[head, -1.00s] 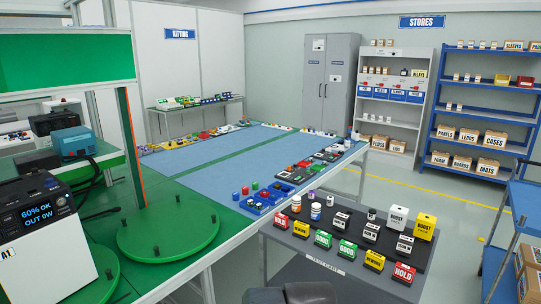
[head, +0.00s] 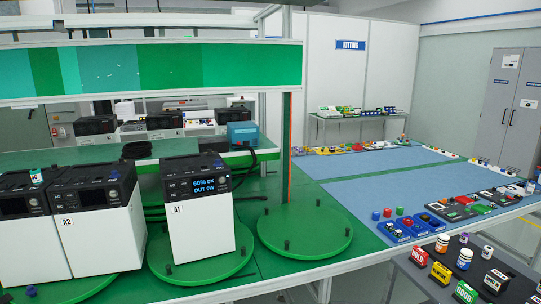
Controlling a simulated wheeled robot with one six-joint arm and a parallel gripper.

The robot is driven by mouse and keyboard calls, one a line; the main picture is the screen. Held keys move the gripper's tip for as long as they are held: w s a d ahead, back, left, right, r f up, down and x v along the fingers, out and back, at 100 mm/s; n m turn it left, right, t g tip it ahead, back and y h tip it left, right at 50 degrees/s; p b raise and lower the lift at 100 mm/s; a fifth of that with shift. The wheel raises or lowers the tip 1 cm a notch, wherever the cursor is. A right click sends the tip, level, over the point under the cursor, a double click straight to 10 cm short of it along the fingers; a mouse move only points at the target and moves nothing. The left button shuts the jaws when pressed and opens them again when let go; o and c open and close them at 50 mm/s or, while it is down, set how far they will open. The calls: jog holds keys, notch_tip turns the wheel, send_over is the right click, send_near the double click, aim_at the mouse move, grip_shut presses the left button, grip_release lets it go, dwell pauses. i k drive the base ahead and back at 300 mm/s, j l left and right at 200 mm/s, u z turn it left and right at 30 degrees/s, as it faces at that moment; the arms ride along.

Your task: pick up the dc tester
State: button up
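No thing in view carries a readable "dc tester" label. A blue box-shaped instrument (head: 242,134) stands on the raised green shelf behind the turntables, at its right end; I cannot tell whether it is the dc tester. A white and black unit marked A1 (head: 200,225), its screen reading "60% OK OUT 0W", stands upright on a green turntable. A similar unit marked A2 (head: 97,235) stands left of it, with another partly cut off at the left edge. My gripper is not in view.
An empty green turntable (head: 304,232) with short dark pegs lies right of A1. Blue mats (head: 400,190) cover the bench beyond, with small parts along their edges. A dark cart (head: 440,285) with small labelled boxes stands at lower right. A green overhead panel (head: 150,65) spans the upper left.

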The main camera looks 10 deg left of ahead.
aim_at(36, 175)
jog(key=u, duration=2)
